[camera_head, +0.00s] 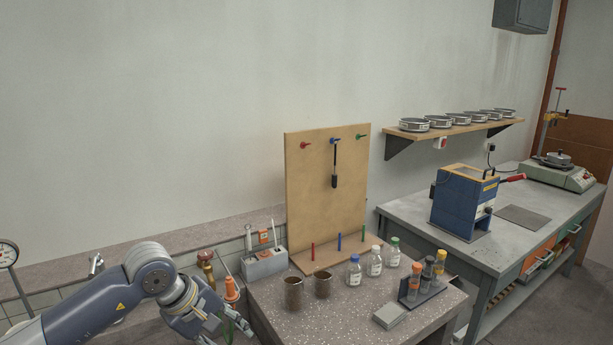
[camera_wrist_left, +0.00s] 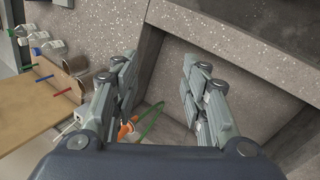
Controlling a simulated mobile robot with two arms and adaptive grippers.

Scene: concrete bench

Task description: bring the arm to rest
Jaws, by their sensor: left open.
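My left arm (camera_head: 90,315) comes in from the lower left of the head view. Its gripper (camera_head: 236,333) hangs at the left edge of the speckled bench (camera_head: 345,318). In the left wrist view the gripper (camera_wrist_left: 165,112) is open, its two fingers wide apart with nothing between them. Behind the fingers are a bench edge, a recess and an orange item with a green loop (camera_wrist_left: 146,122). My right gripper is not in view.
A pegboard (camera_head: 310,200) stands on the bench with a black tool (camera_head: 335,168) on its blue hook. Two brown cups (camera_head: 293,292), several capped bottles (camera_head: 375,262) and a vial rack (camera_head: 420,292) are nearby. A blue machine (camera_head: 463,203) stands on the right bench.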

